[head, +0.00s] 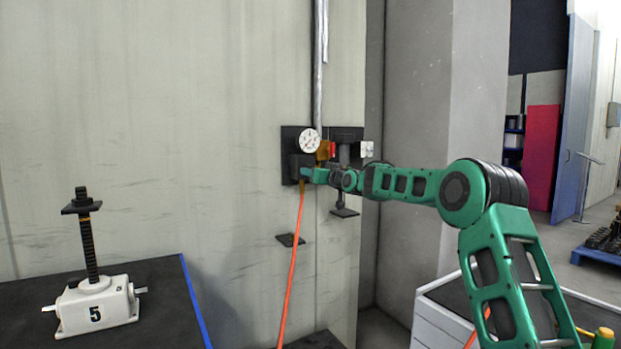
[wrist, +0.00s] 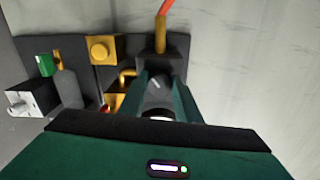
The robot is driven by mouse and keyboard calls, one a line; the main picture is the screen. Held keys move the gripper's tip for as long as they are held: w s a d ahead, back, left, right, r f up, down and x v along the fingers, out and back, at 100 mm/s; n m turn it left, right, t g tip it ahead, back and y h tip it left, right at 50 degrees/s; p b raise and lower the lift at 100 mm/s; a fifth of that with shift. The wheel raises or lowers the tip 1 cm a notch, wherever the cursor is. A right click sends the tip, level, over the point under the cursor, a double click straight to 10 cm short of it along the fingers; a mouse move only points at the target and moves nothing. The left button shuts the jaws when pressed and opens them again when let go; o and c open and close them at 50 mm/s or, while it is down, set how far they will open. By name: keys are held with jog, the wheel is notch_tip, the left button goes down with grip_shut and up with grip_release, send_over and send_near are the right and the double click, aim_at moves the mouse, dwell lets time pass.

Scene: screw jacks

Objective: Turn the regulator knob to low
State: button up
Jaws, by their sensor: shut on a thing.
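The regulator knob (wrist: 156,84) is dark with a pale pointer mark and sits on the dark regulator body (wrist: 163,62). My gripper (wrist: 162,90) is shut on the knob, with a green finger on each side of it. The white setting marks cannot be read here. In the head view my gripper (head: 308,174) reaches the regulator below the round white gauge (head: 309,140), and it hides the knob there. In the wrist view only a pale edge of the gauge shows behind my gripper.
An orange hose (head: 291,262) hangs below the regulator. Right of the gauge on the dark panel (head: 288,134) are a red part (head: 333,149) and a pale square fitting (head: 367,149). A white screw jack (head: 97,306) marked 5 stands on the left table.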

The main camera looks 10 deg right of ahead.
jog(key=shift+m, duration=3.7)
jog(key=o, duration=1.1)
jog(key=shift+c, duration=0.2)
jog(key=shift+s, duration=0.1)
jog(key=v, duration=1)
jog(key=shift+s, duration=0.3)
